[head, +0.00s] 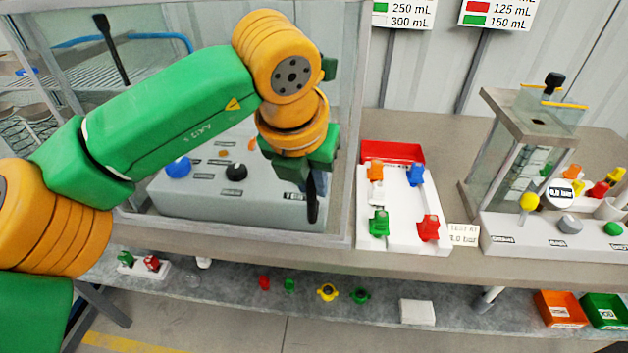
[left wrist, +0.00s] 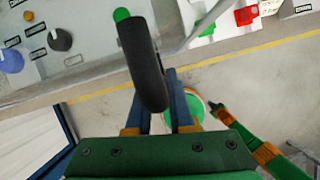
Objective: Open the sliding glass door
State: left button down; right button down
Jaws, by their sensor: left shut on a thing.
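The sliding glass door (head: 340,120) is a clear pane in the front of the large glass case at the left of the head view. Its dark upright handle (head: 312,207) shows beneath my left gripper (head: 313,180). In the left wrist view the black handle (left wrist: 145,65) stands between the blue fingers, and my left gripper (left wrist: 158,105) is shut on it. My arm hides part of the pane, and I cannot tell whether there is a gap at its edge. Part of my right arm (left wrist: 268,155) seems to show at the lower right of the left wrist view; its jaws are unclear.
A grey panel with a blue knob (head: 178,167) and a black knob (head: 236,172) is behind the glass. A white tray (head: 400,240) with coloured valves stands right of the case. A smaller glass-sided rig (head: 490,170) stands farther right. A lower shelf (head: 230,290) holds small parts.

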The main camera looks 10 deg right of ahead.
pick_arm(q)
jog(key=shift+r, duration=0.1)
jog(key=c, duration=0.8)
grip_release()
jog(key=v, duration=0.7)
